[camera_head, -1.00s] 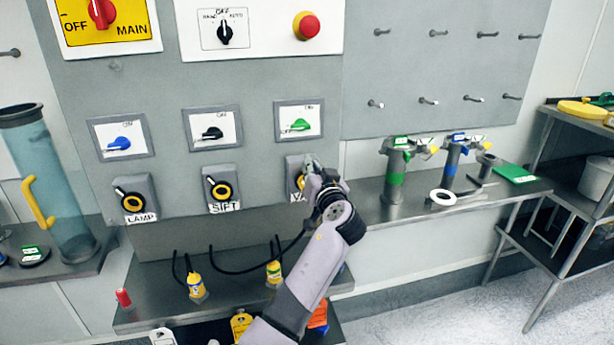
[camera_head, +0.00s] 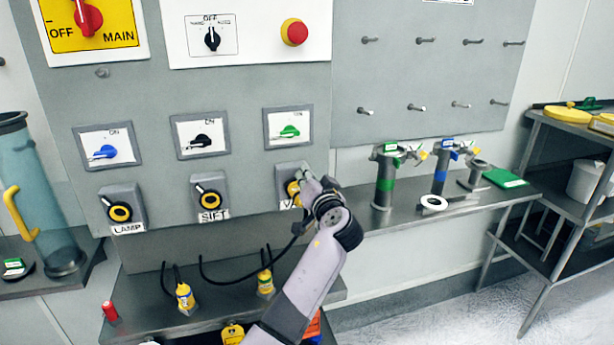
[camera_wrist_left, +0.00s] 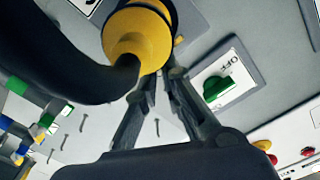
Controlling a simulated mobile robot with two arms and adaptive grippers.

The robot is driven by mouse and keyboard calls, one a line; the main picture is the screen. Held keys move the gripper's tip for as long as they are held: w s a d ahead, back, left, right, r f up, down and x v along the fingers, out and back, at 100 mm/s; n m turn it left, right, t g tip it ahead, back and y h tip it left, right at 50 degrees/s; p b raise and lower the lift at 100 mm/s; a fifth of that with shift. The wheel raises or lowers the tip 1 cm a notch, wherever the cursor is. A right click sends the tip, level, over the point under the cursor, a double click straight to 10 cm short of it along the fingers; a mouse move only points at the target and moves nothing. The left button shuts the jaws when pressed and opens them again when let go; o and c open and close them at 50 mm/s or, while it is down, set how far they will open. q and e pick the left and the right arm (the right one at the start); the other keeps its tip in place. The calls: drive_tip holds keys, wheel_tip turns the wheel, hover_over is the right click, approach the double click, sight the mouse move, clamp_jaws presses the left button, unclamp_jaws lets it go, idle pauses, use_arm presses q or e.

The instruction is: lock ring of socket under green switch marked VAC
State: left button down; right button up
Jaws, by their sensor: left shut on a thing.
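The green switch (camera_head: 289,132) is in its framed panel at the right of the switch row; it also shows in the wrist view (camera_wrist_left: 218,86). Below it is the VAC socket (camera_head: 285,172), mostly covered by my left gripper (camera_head: 308,186). In the wrist view, a yellow plug (camera_wrist_left: 138,38) with a thick black cable (camera_wrist_left: 75,65) sits at the socket. Part of the ring (camera_wrist_left: 178,18) shows behind it. My left fingers (camera_wrist_left: 160,72) are closed at the far edge of the yellow plug, at the ring; the exact contact is hidden. My right gripper is out of view.
The SIFT socket (camera_head: 209,198) and LAMP socket (camera_head: 121,208) are to the left. Yellow plugs (camera_head: 185,297) (camera_head: 265,282) stand on the shelf below. A black cable runs from my gripper's area down left. A shelf with metal cylinders (camera_head: 385,180) is on the right.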

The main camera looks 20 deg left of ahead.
use_arm(q)
drive_tip(key=c, duration=1.7)
unclamp_jaws()
drive_tip(key=shift+d, duration=0.1)
drive_tip(key=v, duration=0.7)
drive_tip(key=shift+s, duration=0.25)
drive_tip(key=shift+d+f, duration=0.1)
